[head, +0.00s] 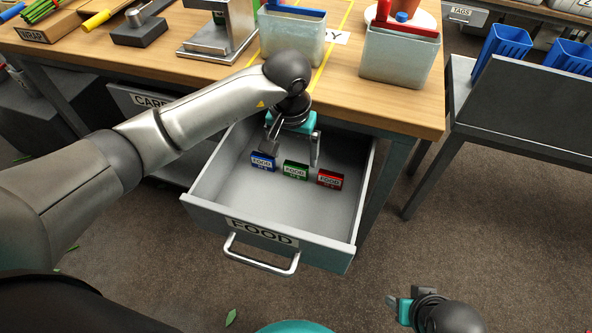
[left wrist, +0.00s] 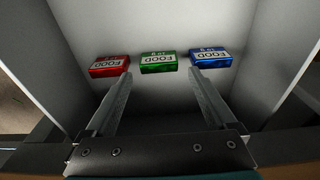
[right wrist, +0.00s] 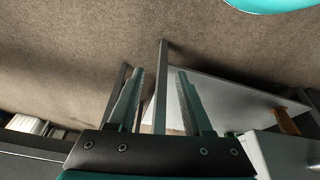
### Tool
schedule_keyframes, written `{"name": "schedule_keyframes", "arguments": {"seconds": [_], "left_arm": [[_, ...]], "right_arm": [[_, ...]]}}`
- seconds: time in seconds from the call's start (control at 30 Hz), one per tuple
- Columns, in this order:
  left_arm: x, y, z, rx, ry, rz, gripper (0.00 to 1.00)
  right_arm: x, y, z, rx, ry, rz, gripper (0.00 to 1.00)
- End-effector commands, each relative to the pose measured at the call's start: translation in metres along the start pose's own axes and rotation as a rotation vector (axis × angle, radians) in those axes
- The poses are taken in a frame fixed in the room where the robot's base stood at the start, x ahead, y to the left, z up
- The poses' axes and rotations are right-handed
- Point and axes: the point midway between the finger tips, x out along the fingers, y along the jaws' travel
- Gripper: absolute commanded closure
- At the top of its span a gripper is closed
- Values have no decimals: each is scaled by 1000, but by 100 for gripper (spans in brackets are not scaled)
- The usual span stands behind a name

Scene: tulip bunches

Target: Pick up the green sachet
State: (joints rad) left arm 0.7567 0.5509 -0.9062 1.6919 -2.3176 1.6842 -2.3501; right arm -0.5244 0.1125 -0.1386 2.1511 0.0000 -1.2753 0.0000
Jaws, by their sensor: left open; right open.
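The green sachet (head: 295,170) lies in the open drawer labelled FOOD (head: 275,205), between a blue sachet (head: 263,162) on its left and a red sachet (head: 330,179) on its right. My left gripper (head: 291,158) is open and reaches down into the drawer, above the sachets. In the left wrist view the green sachet (left wrist: 158,62) shows between and beyond the two fingertips, with the red sachet (left wrist: 109,66) and blue sachet (left wrist: 210,58) to either side. The fingers hold nothing. My right gripper (head: 395,302) is open and empty, low over the floor at the front right.
The wooden table (head: 350,100) overhangs the back of the drawer. Grey bins (head: 398,55) stand on it.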

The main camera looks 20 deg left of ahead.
Motion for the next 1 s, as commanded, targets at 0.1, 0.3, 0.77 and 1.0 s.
{"name": "schedule_keyframes", "arguments": {"seconds": [0.1,0.3,0.77,1.0], "left_arm": [[16,2,0,0,-4,1,10],[34,2,0,-1,-3,0,10],[40,2,-1,1,-1,0,13],[40,2,-1,1,-1,-1,40]], "right_arm": [[-11,1,-6,1,23,2,50],[-30,1,-12,2,50,3,50],[-40,1,-15,2,61,4,50],[-40,2,-15,2,61,4,50]]}}
